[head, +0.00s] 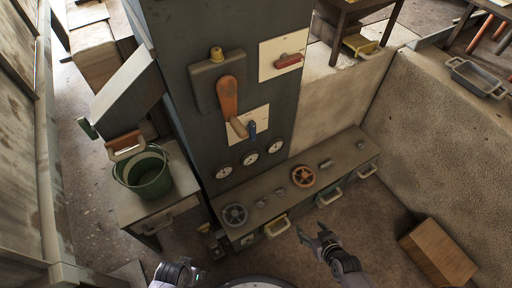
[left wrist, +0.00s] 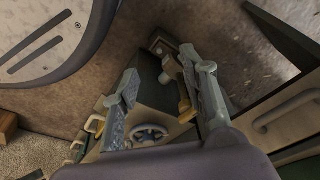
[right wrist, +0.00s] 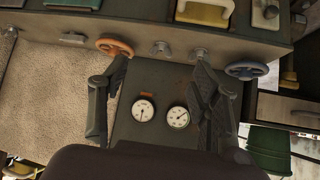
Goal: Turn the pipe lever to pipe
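A red handle (head: 288,61) lies nearly level on a cream plate, and a small blue lever (head: 252,128) stands on another plate. No label shows which is the pipe lever. My right gripper (head: 318,238) is low in front of the console, apart from the levers; the right wrist view shows its fingers (right wrist: 153,78) open and empty. My left gripper (left wrist: 168,85) is open and empty; in the head view its arm is mostly cut off.
The console (head: 342,160) carries a grey handwheel (head: 235,215), an orange handwheel (head: 303,176) and small knobs. Several round gauges (head: 250,159) sit above it. A green bucket (head: 149,177) stands on a cabinet at left. A wooden box (head: 437,252) lies on the floor at right.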

